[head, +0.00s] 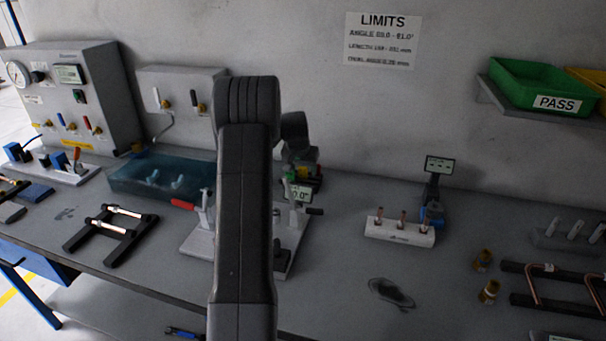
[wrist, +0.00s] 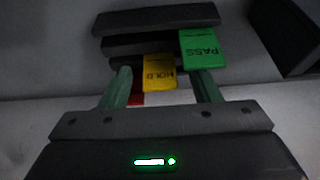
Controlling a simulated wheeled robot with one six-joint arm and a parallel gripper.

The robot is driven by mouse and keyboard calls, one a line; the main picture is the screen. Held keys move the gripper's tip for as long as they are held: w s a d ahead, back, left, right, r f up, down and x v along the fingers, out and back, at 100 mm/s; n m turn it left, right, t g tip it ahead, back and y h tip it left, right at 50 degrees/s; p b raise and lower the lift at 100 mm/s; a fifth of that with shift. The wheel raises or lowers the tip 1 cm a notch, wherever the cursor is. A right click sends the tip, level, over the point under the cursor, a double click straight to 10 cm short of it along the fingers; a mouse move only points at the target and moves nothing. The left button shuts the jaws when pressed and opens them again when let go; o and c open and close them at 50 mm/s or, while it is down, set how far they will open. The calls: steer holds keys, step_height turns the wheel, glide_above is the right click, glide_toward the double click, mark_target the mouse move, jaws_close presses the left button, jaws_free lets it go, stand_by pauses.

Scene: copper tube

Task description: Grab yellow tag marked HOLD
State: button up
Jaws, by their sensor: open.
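The yellow tag marked HOLD (wrist: 159,73) hangs from a dark stepped holder in the wrist view, its lettering upside down. My gripper (wrist: 160,86) is open, with a greenish finger on each side and nothing held. A green tag marked PASS (wrist: 202,49) is to the right of the yellow one and higher, near the right finger. A red tag (wrist: 136,98) is mostly hidden at lower left, near the left finger. In the head view my arm covers much of the bench centre; small yellow and green patches (head: 301,173) show beside it.
The dark tag holder (wrist: 150,22) spans above the tags. A dark block (wrist: 288,35) is at upper right. In the head view, a blue-tinted water tank (head: 150,178) and clamp fixture are left of my arm. A white block with copper pieces (head: 400,232) stands to the right.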

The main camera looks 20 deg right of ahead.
steer(key=shift+f, duration=0.1)
steer(key=shift+c, duration=0.5)
steer(key=c, duration=0.9)
steer(key=shift+c, duration=0.2)
